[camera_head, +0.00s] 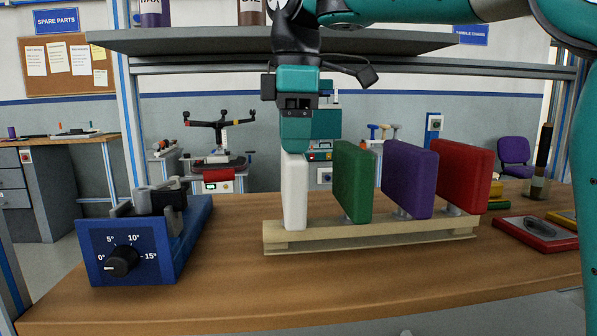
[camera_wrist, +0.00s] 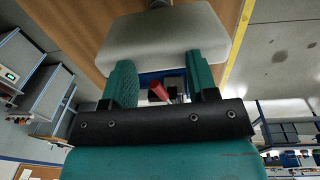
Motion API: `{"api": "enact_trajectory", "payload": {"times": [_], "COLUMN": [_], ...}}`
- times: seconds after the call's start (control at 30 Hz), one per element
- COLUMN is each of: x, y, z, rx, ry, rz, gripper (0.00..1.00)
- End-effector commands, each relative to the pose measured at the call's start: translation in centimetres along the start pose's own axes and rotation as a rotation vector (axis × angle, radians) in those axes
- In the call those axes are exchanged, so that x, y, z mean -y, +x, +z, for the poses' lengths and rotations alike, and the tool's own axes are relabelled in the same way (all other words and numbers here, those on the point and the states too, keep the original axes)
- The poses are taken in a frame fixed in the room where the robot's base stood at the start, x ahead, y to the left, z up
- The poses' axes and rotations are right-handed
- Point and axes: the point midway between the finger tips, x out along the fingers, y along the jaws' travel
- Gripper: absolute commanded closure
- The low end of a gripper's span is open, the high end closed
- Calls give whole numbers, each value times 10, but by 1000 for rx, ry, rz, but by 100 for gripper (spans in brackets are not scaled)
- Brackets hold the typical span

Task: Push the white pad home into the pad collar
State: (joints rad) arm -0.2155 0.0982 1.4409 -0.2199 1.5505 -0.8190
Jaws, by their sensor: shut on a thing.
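The white pad (camera_head: 294,192) stands upright at the left end of the wooden rack (camera_head: 372,237). My gripper (camera_head: 296,148) is above it, pointing down, and shut on its top edge. In the wrist view the white pad (camera_wrist: 165,40) lies across the fingertips (camera_wrist: 163,75), with a short grey stem at its far side. The head view does not show the stem, and I cannot tell whether the pad's lower end rests on the rack. I cannot make out the pad collar for certain.
Green (camera_head: 353,182), purple (camera_head: 409,180) and red (camera_head: 461,175) pads stand to the right on the rack. A blue dial fixture (camera_head: 130,252) with grey clamp parts is at left. A red tray (camera_head: 535,234) lies at right. A shelf (camera_head: 200,40) runs behind my arm. The front bench is clear.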

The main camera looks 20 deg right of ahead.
Motion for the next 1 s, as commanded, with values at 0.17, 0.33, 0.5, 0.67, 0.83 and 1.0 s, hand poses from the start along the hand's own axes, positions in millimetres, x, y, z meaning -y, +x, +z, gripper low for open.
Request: {"api": "enact_trajectory", "payload": {"times": [0.17,0.33,0.5,0.67,0.83,1.0], "x": [-2,-3,-6,-6,2,10], "y": [28,22,17,10,-4,-19], "z": [-1,-1,0,-1,0,2], "rx": [41,37,38,38,35,33], "ry": [-3,0,5,6,4,3], "rz": [-71,-67,-70,-68,-61,-51], "gripper": [80,100,100,100,100,100]}}
